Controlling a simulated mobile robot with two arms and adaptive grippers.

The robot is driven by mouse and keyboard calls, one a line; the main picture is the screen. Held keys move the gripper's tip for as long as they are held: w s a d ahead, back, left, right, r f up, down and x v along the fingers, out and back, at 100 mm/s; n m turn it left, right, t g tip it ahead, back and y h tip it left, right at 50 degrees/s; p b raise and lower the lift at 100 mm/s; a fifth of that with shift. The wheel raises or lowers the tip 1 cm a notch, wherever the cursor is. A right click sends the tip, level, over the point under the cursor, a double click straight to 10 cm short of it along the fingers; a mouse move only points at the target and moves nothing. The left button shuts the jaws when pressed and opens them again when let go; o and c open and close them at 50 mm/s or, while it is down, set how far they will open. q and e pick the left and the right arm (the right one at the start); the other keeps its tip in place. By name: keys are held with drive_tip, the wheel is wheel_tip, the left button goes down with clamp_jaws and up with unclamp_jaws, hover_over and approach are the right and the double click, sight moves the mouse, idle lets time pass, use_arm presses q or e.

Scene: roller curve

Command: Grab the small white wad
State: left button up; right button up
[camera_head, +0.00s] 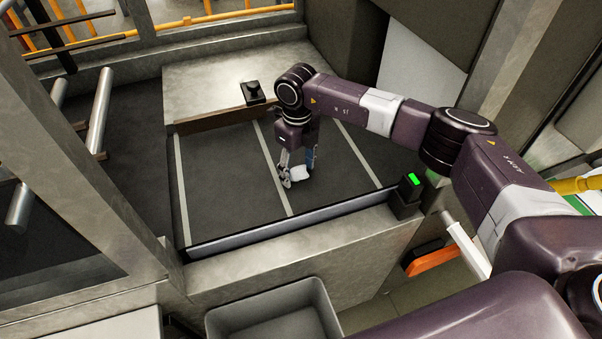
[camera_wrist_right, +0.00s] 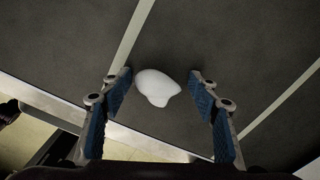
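The small white wad (camera_head: 299,172) lies on the dark conveyor belt (camera_head: 230,185) between two pale stripes. My right gripper (camera_head: 297,176) reaches down to it from above. In the right wrist view, the wad (camera_wrist_right: 157,86) lies between the two blue-padded fingers, a little beyond their tips. My right gripper (camera_wrist_right: 160,82) is open, with a gap on both sides of the wad. From these views I cannot tell how high the fingertips are above the belt. My left gripper is not in view.
A metal ledge with a low rail (camera_head: 290,230) runs along the belt's near side. A small device with a green light (camera_head: 413,181) stands at its right end. A grey bin (camera_head: 270,312) is below in front. A small black device (camera_head: 253,92) sits on the metal cover behind the belt.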

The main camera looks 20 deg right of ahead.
drive_tip(key=c, duration=0.7)
drive_tip(key=shift+r, duration=0.15)
